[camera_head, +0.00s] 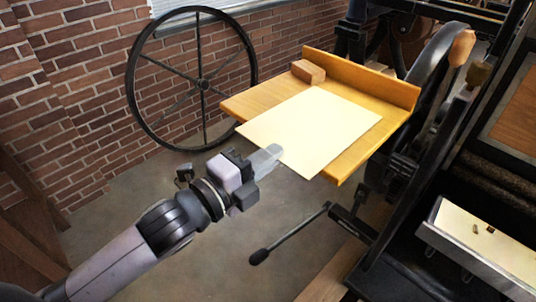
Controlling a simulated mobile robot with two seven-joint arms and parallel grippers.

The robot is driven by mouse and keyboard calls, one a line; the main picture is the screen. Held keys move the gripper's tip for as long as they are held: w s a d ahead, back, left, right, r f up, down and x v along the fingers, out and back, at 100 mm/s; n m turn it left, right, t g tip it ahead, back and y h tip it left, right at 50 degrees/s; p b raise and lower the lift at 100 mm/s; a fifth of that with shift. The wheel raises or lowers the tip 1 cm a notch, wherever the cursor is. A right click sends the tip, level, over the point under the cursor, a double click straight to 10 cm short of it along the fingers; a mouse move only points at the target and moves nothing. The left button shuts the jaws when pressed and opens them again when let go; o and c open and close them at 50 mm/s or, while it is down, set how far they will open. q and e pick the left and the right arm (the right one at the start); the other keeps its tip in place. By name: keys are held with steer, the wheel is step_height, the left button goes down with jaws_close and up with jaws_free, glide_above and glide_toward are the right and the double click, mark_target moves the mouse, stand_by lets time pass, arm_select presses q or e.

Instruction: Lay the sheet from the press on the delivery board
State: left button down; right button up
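The pale cream sheet (315,128) lies flat over the wooden delivery board (250,102). Its near-left edge reaches out past the board's edge. My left gripper (268,158) is at the middle of that overhanging edge, with its fingers together and the upper one over the paper. It looks shut on the sheet; the lower finger is hidden. My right gripper is not in view.
A small wooden block (308,72) sits at the sheet's far corner, by the board's raised back rail (365,78). A large spoked wheel (202,84) stands at left by the brick wall. A handled crank (290,233) juts out below the board. The dark press frame fills the right.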

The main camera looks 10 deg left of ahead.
arm_select(q)
steer(key=c, duration=1.2)
jaws_free()
steer(key=shift+o, duration=0.2)
steer(key=shift+f, duration=0.1)
steer(key=shift+s+a, duration=0.1)
steer(key=shift+s, duration=0.05)
steer(key=shift+p+v, duration=0.5)
steer(key=shift+v, duration=1.6)
steer(key=shift+s+a+r+p, duration=0.6)
steer(key=shift+s+r+p, duration=0.05)
steer(key=shift+s+r, duration=0.15)
steer(key=shift+s+a+r+p, duration=0.6)
steer(key=shift+s+r, duration=0.1)
steer(key=shift+s, duration=0.1)
